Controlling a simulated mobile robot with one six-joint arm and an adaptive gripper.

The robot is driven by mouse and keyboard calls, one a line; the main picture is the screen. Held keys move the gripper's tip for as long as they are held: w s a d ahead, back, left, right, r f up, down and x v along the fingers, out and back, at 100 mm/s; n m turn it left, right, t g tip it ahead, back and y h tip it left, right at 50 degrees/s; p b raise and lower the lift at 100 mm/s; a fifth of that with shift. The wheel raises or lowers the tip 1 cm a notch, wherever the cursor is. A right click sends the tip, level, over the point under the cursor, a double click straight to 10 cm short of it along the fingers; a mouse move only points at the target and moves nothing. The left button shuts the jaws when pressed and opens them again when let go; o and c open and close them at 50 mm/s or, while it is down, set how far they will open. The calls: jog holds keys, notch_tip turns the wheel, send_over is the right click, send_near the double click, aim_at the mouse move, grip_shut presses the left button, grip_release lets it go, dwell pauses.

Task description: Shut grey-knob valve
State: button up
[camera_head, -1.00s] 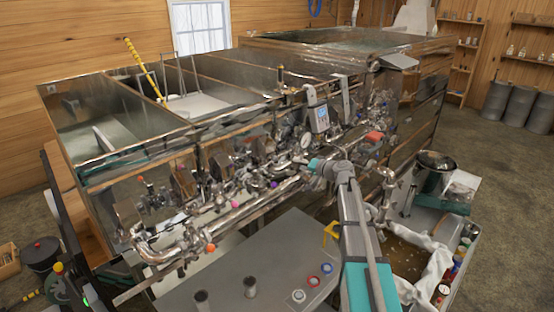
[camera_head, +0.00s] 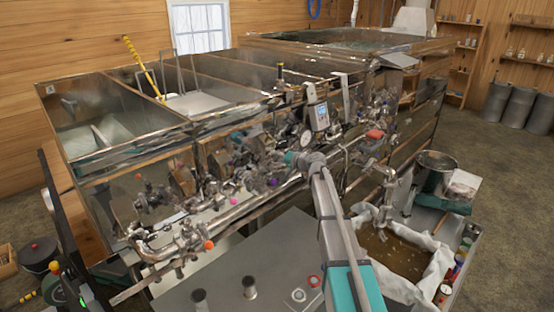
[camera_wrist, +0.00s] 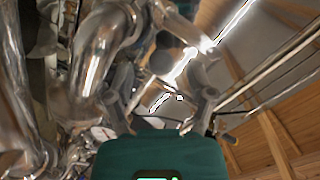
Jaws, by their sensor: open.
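In the wrist view my gripper (camera_wrist: 163,103) is open, with one finger on each side of the picture's middle. A dull grey round shape (camera_wrist: 161,62), which may be the grey knob, shows beyond and between the fingers, next to shiny pipework. I cannot tell whether a finger touches it. In the head view my arm reaches up to the valve row on the evaporator's front, and the gripper (camera_head: 276,180) is small and blends into the metal fittings there. I cannot make out the grey-knob valve or its handle angle in that view.
An orange knob (camera_head: 209,245) and a magenta knob (camera_head: 234,200) sit on the crowded pipework left of my gripper. A gauge (camera_head: 306,139) and a digital box (camera_head: 318,116) are above. A cloth-lined tank (camera_head: 420,288) stands at right. Large bent pipes (camera_wrist: 95,50) crowd the wrist view's left.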

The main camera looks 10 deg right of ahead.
jog(key=shift+x, duration=1.25)
